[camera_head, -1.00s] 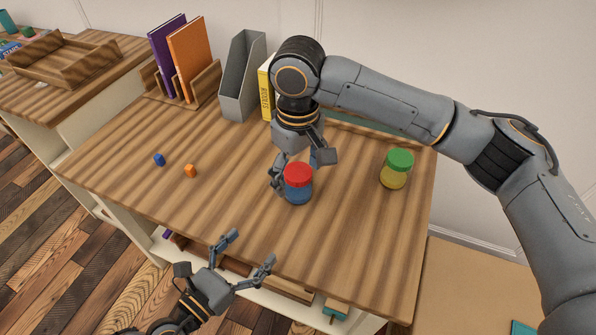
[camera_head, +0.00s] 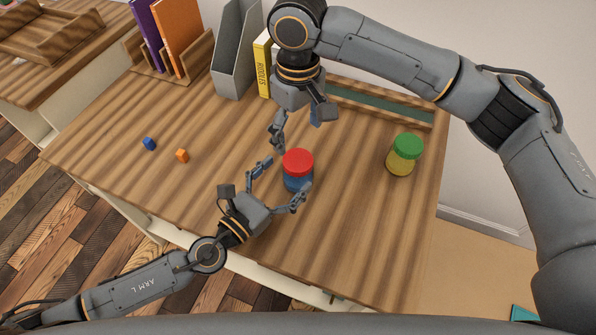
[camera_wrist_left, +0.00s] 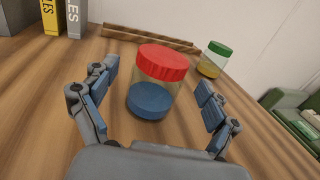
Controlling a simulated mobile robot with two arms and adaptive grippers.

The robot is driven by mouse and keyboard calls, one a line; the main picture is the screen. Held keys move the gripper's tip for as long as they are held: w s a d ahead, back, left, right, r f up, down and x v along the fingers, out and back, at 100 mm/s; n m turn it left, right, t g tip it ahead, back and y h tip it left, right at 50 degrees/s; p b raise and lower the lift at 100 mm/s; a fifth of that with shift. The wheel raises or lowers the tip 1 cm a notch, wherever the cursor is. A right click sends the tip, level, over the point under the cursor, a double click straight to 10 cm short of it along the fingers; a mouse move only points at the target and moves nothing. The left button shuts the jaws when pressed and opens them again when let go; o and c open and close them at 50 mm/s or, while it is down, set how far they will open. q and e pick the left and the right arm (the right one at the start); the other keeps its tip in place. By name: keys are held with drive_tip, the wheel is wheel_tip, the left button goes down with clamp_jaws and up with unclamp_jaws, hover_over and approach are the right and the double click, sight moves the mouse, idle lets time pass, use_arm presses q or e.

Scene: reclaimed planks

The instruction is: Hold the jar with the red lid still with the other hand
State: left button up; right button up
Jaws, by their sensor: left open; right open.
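The jar with the red lid (camera_head: 298,167) stands upright on the wooden table. It has clear walls and blue contents, and shows in the left wrist view (camera_wrist_left: 155,82) between the two fingers. My left gripper (camera_head: 278,178) is open, its fingers reaching to either side of the jar from the lower left. In the left wrist view (camera_wrist_left: 158,92) gaps show between the jar and both fingers. My right gripper (camera_head: 298,130) is open just behind the jar, pointing down, with its fingertips near the lid and apart from it.
A jar with a green lid (camera_head: 404,154) and yellow contents stands to the right. A blue cube (camera_head: 149,144) and an orange cube (camera_head: 182,156) lie at the left. A grey file holder (camera_head: 235,50), a yellow book (camera_head: 263,66) and a wooden book rack stand at the back.

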use_arm(q)
drive_tip(key=shift+x, duration=2.1)
drive_tip(key=shift+s+a, duration=0.1)
clamp_jaws()
